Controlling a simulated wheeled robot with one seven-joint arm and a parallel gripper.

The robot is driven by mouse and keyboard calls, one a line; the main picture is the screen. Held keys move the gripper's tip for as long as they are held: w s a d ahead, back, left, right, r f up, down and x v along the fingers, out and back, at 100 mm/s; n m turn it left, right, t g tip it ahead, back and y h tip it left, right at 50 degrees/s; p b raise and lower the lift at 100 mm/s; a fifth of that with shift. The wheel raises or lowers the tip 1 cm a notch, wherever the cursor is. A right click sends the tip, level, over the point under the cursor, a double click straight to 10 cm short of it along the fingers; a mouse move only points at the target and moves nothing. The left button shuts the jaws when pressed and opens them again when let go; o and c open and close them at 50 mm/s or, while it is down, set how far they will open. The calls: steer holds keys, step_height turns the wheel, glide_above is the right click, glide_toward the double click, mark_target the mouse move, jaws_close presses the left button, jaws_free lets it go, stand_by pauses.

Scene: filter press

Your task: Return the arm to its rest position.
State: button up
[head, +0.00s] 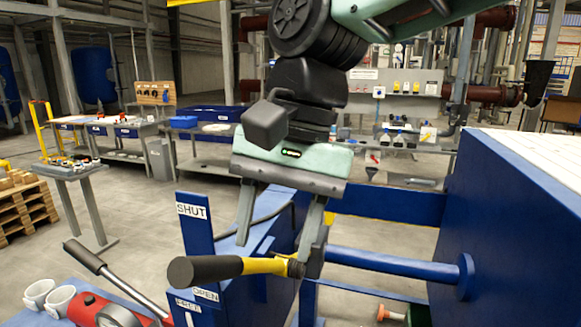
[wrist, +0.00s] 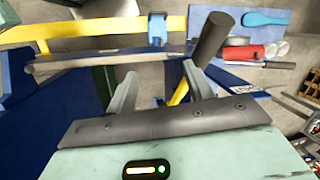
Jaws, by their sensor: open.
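My gripper (head: 275,257) hangs in the middle of the head view, pointing down, its two fingers spread apart. In the wrist view my gripper (wrist: 159,69) also shows open, with nothing clamped between the fingers. A lever with a black grip (head: 205,270) and a yellow shaft (head: 265,266) lies across in front of the right fingertip in the head view. The black grip (wrist: 213,38) also shows in the wrist view, beyond the right finger, with the yellow shaft (wrist: 180,93) close beside that finger. I cannot tell whether they touch.
A blue press body (head: 510,225) fills the right side, with a blue rod (head: 395,264) running to it. A blue post with a SHUT label (head: 192,211) stands left of my gripper. A red pump (head: 100,308) and white cups (head: 60,300) sit lower left.

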steer(key=s+d+f+n+h+b, duration=0.1)
steer(key=s+d+f+n, duration=0.3)
steer(key=d+f, duration=0.4)
steer(key=s+d+f+n+t+b, duration=0.1)
steer(key=s+d+f+n+b, duration=0.3)
steer(key=d+f, duration=0.5)
step_height(320, 180, down, 6)
steer(key=shift+s+r+n+h, duration=0.2)
steer(key=shift+s+n+h, duration=0.1)
steer(key=shift+s+h, duration=0.15)
steer(key=shift+s+a, duration=0.1)
steer(key=shift+a, duration=0.05)
